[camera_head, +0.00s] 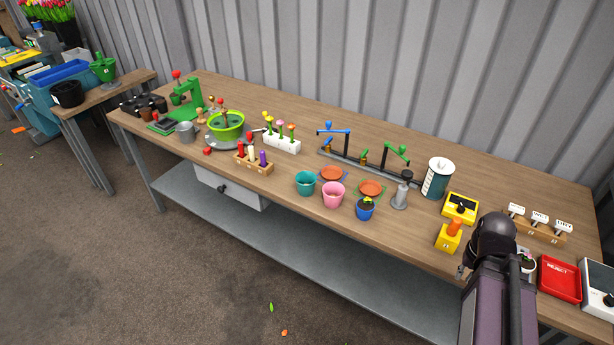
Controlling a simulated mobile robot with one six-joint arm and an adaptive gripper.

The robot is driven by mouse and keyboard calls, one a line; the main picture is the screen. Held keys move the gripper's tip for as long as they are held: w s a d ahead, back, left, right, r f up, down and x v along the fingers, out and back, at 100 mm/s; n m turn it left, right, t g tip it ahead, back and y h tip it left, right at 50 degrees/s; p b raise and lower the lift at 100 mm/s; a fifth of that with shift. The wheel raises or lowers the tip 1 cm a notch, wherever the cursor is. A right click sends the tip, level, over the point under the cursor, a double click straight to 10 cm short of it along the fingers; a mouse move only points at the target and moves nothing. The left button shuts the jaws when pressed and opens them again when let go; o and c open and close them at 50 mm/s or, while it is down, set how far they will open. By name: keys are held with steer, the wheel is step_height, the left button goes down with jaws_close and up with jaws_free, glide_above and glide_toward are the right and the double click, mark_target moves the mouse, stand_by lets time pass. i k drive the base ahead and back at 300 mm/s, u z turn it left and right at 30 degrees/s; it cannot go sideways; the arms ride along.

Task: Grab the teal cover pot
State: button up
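The teal cover pot (306,184) stands upright near the front edge of the wooden table, left of the pink pot (333,195). It looks empty and nothing covers it. My arm rises at the lower right, well to the right of the teal pot, with its dark joint over the table's front edge.
A blue pot (365,210) with a small plant stands right of the pink pot. A wooden block with coloured pegs (252,163) stands to the left. A yellow box (447,239) and red tray (559,279) are near my arm.

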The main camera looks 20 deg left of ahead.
mark_target(302, 178)
steer(key=i, duration=0.9)
steer(key=u, duration=0.3)
